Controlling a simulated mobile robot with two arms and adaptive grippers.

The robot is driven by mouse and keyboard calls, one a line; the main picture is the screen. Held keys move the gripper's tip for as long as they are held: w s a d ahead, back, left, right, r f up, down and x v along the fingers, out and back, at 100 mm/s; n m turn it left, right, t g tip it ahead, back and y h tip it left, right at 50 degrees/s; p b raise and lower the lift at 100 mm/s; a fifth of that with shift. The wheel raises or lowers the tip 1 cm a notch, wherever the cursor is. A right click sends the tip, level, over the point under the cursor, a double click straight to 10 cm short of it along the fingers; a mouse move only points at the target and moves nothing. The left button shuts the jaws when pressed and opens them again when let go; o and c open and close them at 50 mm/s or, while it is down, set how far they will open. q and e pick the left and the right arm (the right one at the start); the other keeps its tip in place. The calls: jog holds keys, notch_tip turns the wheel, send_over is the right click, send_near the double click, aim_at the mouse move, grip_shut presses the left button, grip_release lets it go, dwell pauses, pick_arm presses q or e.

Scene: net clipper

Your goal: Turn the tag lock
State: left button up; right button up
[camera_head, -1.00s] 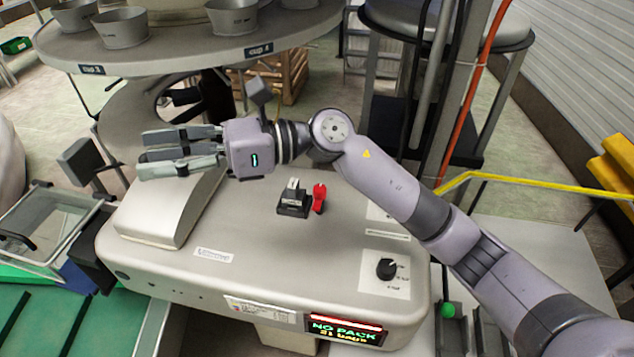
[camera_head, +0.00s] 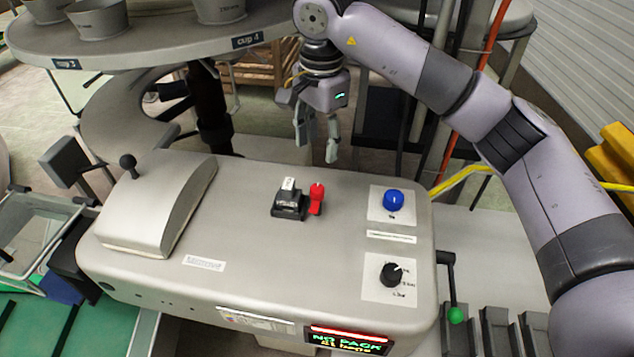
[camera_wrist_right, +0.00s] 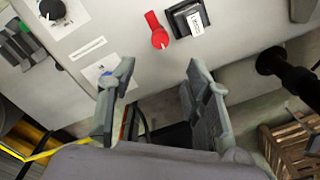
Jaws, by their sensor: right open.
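A red lever (camera_head: 316,199), which looks like the tag lock, stands on top of the grey machine beside a black tag holder (camera_head: 288,204) with a white tag. In the right wrist view the red lever (camera_wrist_right: 157,32) and the tag holder (camera_wrist_right: 187,19) show at the top, ahead of the fingers. My right gripper (camera_head: 319,144) is open and empty, pointing down just behind the machine's back edge. It is beyond the red lever and apart from it. In the wrist view its two fingers (camera_wrist_right: 160,95) are spread wide. My left gripper is not in view.
The machine top (camera_head: 250,250) also carries a blue button (camera_head: 393,200), a black dial (camera_head: 390,272) and a sloped cover (camera_head: 160,215) at the left. A round table with cups (camera_head: 190,45) stands behind.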

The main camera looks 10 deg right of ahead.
aim_at(318, 188)
notch_tip(318, 188, down, 13)
jog(key=p, duration=0.3)
jog(key=shift+w+a+r, duration=0.1)
jog(key=shift+w+r, duration=0.05)
jog(key=shift+r, duration=0.05)
jog(key=shift+c, duration=0.5)
grip_shut()
